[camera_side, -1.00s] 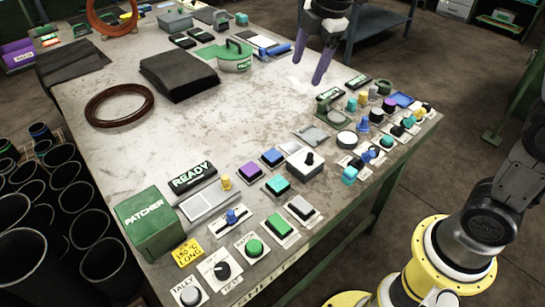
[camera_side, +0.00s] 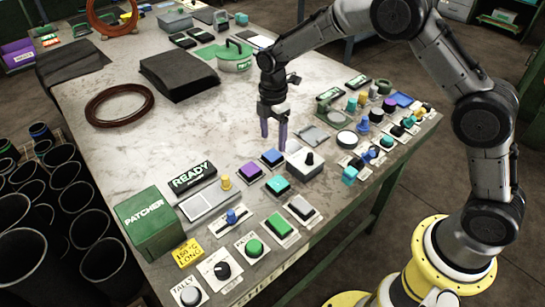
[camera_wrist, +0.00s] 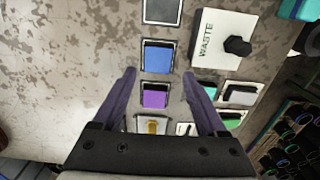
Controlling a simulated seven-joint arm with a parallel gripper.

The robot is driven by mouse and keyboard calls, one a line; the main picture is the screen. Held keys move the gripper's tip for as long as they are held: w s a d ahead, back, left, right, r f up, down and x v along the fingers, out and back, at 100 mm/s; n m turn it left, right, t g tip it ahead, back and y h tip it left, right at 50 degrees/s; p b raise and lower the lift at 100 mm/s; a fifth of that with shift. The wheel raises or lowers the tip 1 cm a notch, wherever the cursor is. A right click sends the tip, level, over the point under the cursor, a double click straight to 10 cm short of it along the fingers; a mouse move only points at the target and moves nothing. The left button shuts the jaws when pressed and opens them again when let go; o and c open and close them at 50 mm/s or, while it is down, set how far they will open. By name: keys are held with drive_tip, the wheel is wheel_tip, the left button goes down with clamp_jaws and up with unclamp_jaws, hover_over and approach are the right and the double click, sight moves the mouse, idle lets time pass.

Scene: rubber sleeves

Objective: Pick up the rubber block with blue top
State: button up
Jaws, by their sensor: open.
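The block with the blue top (camera_side: 273,157) sits on the worktable, between a purple-topped one (camera_side: 250,172) and a white box with a black knob. In the wrist view the blue top (camera_wrist: 157,57) is a square in a dark frame, with the purple top (camera_wrist: 154,95) nearer the wrist. My gripper (camera_side: 274,142) points down, open and empty, with purple fingers. In the side view its fingertips appear just behind and above the blue block. In the wrist view my gripper (camera_wrist: 159,76) has a finger on each side of the blue and purple column; the tips lie near the blue block's lower edge.
The white WASTE box (camera_wrist: 218,40) with its black knob stands close to the right of the blue block. A teal-topped block (camera_side: 278,185) and other buttons crowd the front edge. Dark sheets (camera_side: 180,78) lie at the back left; bare table (camera_side: 200,125) is clear between.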

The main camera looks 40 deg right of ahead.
sight(273, 155)
drive_tip(key=shift+w+f, duration=0.15)
drive_tip(key=shift+f, duration=3)
drive_tip(key=c, duration=1.1)
